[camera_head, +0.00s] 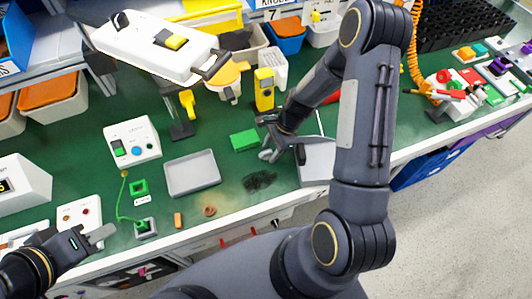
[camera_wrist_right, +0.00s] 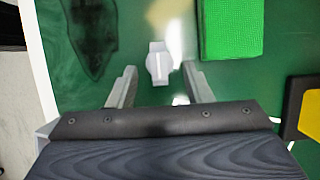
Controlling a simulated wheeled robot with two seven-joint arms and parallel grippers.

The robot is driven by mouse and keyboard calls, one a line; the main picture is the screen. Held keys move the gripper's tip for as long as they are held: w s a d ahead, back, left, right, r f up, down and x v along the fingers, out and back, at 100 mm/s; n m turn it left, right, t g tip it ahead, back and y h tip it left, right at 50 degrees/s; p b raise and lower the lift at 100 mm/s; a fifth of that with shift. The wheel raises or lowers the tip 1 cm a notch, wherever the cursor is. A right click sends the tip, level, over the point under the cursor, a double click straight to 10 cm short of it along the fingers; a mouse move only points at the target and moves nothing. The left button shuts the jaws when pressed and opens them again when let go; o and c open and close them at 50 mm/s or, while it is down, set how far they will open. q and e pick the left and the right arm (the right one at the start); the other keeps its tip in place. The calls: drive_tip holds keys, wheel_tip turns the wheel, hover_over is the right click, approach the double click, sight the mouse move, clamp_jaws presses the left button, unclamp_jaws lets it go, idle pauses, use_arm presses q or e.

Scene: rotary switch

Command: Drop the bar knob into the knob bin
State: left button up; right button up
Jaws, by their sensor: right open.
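A pale grey bar knob (camera_wrist_right: 158,63) lies on the green bench in the right wrist view, its raised bar showing. It is just beyond and between the fingertips of my right gripper (camera_wrist_right: 160,82), which are apart and hold nothing. In the head view my right gripper (camera_head: 273,143) is low over the bench beside the green block, and I cannot clearly separate the knob from the fingers there. A blue bin (camera_head: 285,40) stands at the back under a sign whose visible letters begin "KNOB". My left gripper (camera_head: 98,236) is over the front left bench; its opening is unclear.
The green block (camera_head: 245,140) and a dark smudge (camera_head: 260,181) flank the knob. A grey tray (camera_head: 192,174) lies to the left. A grey box (camera_head: 318,162) is partly hidden behind my right arm. A yellow meter (camera_head: 264,90) stands behind the gripper.

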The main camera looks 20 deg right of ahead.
drive_tip(key=c, duration=0.9)
clamp_jaws()
drive_tip(key=shift+s, duration=0.1)
